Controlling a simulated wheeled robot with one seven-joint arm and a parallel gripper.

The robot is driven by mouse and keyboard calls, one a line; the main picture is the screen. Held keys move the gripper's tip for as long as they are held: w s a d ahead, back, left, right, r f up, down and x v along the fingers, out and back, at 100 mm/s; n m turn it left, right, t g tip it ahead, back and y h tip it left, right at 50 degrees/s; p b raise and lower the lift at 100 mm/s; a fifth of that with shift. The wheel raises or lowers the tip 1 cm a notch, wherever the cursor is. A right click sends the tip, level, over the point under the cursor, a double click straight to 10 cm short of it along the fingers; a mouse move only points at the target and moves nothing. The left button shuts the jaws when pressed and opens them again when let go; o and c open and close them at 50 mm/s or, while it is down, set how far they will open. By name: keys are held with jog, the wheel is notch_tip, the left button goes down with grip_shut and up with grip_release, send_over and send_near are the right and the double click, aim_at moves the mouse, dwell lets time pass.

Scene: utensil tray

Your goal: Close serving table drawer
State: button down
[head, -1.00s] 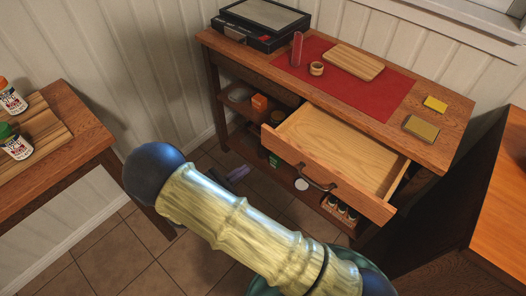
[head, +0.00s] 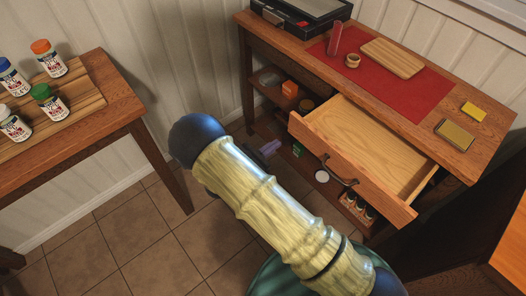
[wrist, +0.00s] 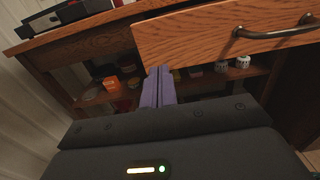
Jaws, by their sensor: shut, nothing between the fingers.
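The serving table drawer (head: 372,150) is pulled well out from the serving table (head: 292,53) and looks empty inside. Its wooden front has a dark curved handle (head: 341,171), which also shows at the upper right of the wrist view (wrist: 276,31). My gripper (wrist: 158,74) has purple fingers, shut with nothing between them. In the wrist view the fingertips are just below the lower left part of the drawer front (wrist: 205,35); I cannot tell whether they touch it. In the head view my gripper (head: 272,147) is low, left of the drawer, partly hidden behind my arm.
The tabletop holds a red mat (head: 405,92), a wooden board (head: 392,58), a small wooden ring and a black case (head: 299,16). Lower shelves hold jars and an orange box (head: 290,89). A side table (head: 119,100) with several bottles stands left.

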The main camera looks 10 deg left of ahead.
aim_at(296, 129)
jog(key=x, duration=0.7)
jog(key=shift+w+d+p, duration=0.15)
jog(key=shift+w+p, duration=0.05)
jog(key=shift+p, duration=0.1)
